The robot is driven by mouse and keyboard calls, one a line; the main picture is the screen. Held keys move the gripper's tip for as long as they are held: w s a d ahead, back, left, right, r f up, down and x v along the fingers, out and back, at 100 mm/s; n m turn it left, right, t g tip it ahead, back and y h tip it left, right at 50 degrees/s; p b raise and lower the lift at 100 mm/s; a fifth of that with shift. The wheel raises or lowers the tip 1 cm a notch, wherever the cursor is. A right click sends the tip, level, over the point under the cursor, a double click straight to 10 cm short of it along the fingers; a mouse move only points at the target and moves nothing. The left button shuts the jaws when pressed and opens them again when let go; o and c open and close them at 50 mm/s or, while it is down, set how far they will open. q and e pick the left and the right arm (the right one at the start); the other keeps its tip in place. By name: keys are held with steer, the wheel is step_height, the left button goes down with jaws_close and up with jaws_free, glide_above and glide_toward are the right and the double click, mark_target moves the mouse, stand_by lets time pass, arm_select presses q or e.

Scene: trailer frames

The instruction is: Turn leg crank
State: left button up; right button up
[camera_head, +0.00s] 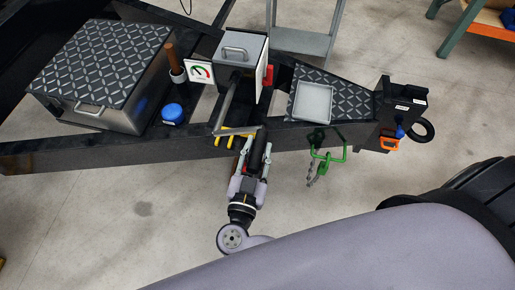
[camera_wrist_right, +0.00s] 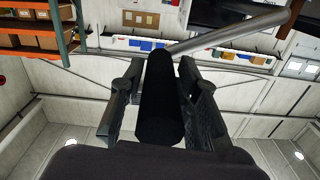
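The leg crank (camera_head: 226,106) is a grey bent bar. It comes down from beside the grey box on the trailer frame and turns sideways at its lower end. Its black cylindrical handle (camera_head: 258,151) hangs from that end. In the right wrist view the handle (camera_wrist_right: 161,105) points away from the palm, with the grey crank bar (camera_wrist_right: 230,35) at its far end. My right gripper (camera_head: 254,158) is below the crank, its two fingers on either side of the handle. The fingers look apart from it, with a gap at the left finger. My left gripper is not in view.
The black trailer frame (camera_head: 85,151) runs just behind my gripper. A patterned toolbox (camera_head: 105,60), a blue cap (camera_head: 172,112), a gauge (camera_head: 201,72) and a grey tray (camera_head: 313,102) sit on it. A green hook with chain (camera_head: 325,160) hangs to the right.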

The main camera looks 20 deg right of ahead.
jaws_close()
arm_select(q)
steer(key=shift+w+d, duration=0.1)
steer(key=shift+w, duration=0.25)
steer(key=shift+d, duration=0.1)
